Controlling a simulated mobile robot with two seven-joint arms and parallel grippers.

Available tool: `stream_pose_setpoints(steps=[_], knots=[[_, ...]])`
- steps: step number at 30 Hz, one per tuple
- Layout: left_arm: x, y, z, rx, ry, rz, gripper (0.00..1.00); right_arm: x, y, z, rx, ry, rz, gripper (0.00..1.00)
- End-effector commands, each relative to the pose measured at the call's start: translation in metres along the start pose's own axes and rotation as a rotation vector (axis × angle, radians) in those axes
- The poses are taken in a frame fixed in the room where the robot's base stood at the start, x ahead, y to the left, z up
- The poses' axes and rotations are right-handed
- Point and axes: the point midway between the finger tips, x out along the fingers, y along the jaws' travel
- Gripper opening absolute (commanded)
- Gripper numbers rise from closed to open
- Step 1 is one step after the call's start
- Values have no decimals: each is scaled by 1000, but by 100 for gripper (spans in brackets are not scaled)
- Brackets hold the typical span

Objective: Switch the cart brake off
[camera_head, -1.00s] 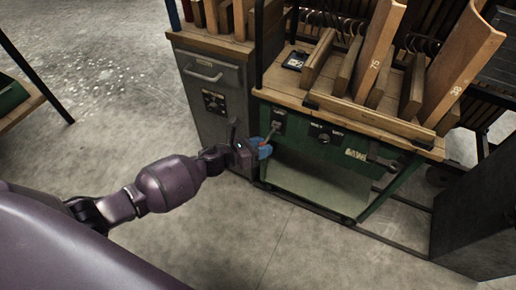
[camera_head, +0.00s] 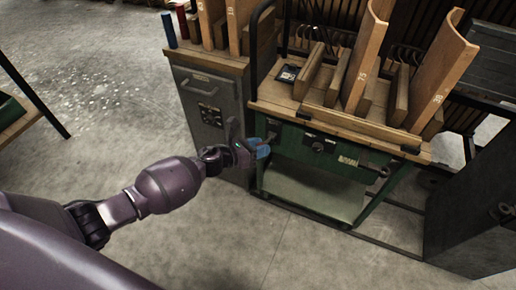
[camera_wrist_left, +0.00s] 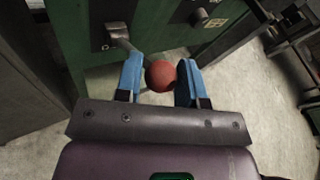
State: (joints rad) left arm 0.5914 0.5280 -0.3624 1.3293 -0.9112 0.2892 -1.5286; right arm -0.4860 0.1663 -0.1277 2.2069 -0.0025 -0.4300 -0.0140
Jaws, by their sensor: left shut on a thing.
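The green cart (camera_head: 300,150) stands at centre right, with a dark control plate (camera_head: 273,126) at the left end of its front. In the left wrist view, a metal lever (camera_wrist_left: 121,38) comes out of that plate (camera_wrist_left: 104,36) and runs down behind a finger. A red ball knob (camera_wrist_left: 161,76) sits between the two blue fingers of my left gripper (camera_head: 263,149). The fingers (camera_wrist_left: 160,82) are shut on the knob. The join between lever and knob is hidden by the left finger. My right gripper is out of view.
A grey cabinet (camera_head: 208,82) stands left of the cart. Wooden boards (camera_head: 367,60) stand on the cart top. A dark metal box (camera_head: 470,215) is at the right. The concrete floor (camera_head: 230,240) in front is clear.

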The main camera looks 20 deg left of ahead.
Motion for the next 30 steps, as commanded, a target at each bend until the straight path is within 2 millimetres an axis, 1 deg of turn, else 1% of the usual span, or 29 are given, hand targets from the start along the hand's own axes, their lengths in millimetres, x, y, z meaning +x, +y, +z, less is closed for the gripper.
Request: stream_pose_setpoints(steps=[1, 8, 9, 13, 14, 23, 26, 30], knots=[[4, -1, 11, 7, -15, -2, 0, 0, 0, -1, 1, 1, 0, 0], [4, 0, 10, 6, -14, 0, 0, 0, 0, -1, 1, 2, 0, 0], [4, 0, 10, 6, -14, 0, 37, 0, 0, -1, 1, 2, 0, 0], [4, 0, 9, 5, -12, 0, 57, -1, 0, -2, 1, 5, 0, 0], [3, 0, 8, 5, -11, 0, 58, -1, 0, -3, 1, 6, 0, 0], [0, 1, 4, 3, -5, 1, 58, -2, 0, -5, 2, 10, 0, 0], [-7, 1, 4, 3, -5, 1, 58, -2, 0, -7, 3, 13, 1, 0], [-26, 0, 6, 5, -7, 1, 58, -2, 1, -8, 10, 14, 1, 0]])
